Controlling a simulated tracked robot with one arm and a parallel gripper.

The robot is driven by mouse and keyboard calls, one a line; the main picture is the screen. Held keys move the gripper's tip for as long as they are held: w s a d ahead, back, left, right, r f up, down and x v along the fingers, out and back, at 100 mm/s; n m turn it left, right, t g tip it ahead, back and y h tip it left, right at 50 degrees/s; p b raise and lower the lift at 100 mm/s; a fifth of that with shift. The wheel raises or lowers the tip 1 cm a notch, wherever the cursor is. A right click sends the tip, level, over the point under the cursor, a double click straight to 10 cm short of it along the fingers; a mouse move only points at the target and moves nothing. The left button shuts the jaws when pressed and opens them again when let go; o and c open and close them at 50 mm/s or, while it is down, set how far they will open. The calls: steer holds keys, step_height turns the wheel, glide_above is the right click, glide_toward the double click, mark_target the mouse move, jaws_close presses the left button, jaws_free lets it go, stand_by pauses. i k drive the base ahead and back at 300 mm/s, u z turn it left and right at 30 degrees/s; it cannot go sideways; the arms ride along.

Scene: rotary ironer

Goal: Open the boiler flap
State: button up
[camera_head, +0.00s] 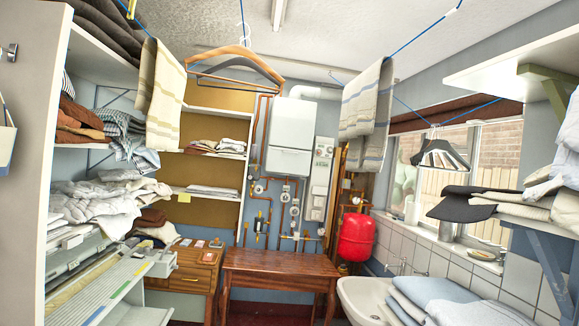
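The white boiler (291,128) hangs on the blue back wall, a little right of the picture's middle. A seam crosses its lower part. The panel below the seam (288,162) looks like the flap and appears flush with the front, so it looks closed. No handle can be made out at this distance. Copper pipes and gauges (288,210) run beneath the boiler. My gripper is not in view, so its state does not show. The boiler is across the room from the camera.
A wooden table (281,262) stands below the boiler. A red tank (356,237) and white sink (362,296) are to its right. Towels (368,105) and hangers (236,62) hang overhead. The ironer (100,285) and laundry shelves fill the left.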

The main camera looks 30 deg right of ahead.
mark_target(291, 161)
steer(key=z, duration=0.5)
steer(key=i, duration=1.75)
steer(key=z, duration=0.85)
steer(key=i, duration=2.6)
steer(key=u, duration=0.2)
steer(key=i, duration=1.3)
steer(key=u, duration=0.55)
steer(key=i, duration=0.95)
steer(key=u, duration=0.25)
